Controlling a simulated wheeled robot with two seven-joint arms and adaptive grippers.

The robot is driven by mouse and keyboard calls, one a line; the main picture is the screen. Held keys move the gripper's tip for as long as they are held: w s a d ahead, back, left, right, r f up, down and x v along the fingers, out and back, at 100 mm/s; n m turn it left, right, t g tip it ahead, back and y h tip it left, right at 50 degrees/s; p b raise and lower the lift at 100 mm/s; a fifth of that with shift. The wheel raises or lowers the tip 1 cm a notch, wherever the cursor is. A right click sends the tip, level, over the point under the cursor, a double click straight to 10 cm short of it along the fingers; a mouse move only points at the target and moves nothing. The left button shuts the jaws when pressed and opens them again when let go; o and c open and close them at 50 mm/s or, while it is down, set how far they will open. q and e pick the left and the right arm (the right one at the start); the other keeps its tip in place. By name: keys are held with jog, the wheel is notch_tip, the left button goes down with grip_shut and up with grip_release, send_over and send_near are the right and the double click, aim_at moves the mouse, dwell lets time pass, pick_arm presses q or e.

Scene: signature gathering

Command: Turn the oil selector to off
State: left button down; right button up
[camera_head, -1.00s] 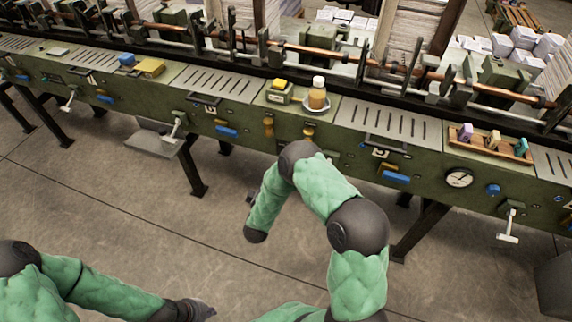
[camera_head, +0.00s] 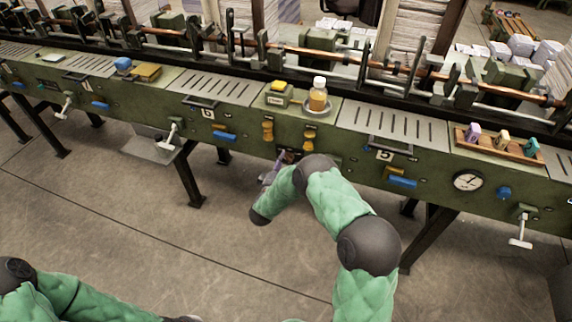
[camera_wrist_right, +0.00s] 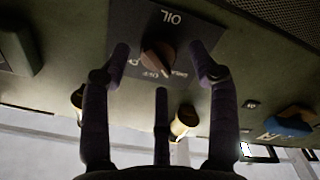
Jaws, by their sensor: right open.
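The oil selector (camera_wrist_right: 157,56) is a reddish-brown knob on a dark plate marked OIL (camera_wrist_right: 171,18), which appears upside down in the right wrist view. Small lettering, including what looks like OFF (camera_wrist_right: 150,73), sits below the knob in that view. The knob's exact pointing is hard to read. My right gripper (camera_wrist_right: 160,62) is open, with two dark fingers on either side of the knob and a third below it; contact cannot be told. In the head view my right gripper (camera_head: 284,157) is at the green machine front, hiding the selector. My left gripper (camera_head: 186,319) barely shows at the bottom edge.
A bottle (camera_head: 318,94) on a saucer and a green box with a yellow top (camera_head: 278,93) stand on the ledge above. A gauge (camera_head: 467,181) is farther right. The floor in front is clear.

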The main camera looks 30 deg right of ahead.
jog(key=shift+w+d, duration=0.4)
jog(key=shift+d, duration=0.05)
jog(key=c, duration=1.1)
jog(key=shift+c, duration=0.2)
jog(key=shift+r+m, duration=0.1)
jog(key=shift+m, duration=0.2)
jog(key=m, duration=0.4)
jog(key=shift+m+b, duration=0.3)
jog(key=shift+b, duration=0.05)
jog(key=shift+d+r+m+b, duration=0.15)
jog(key=shift+m+b, duration=0.2)
jog(key=shift+m, duration=1.85)
jog(key=shift+r, duration=0.1)
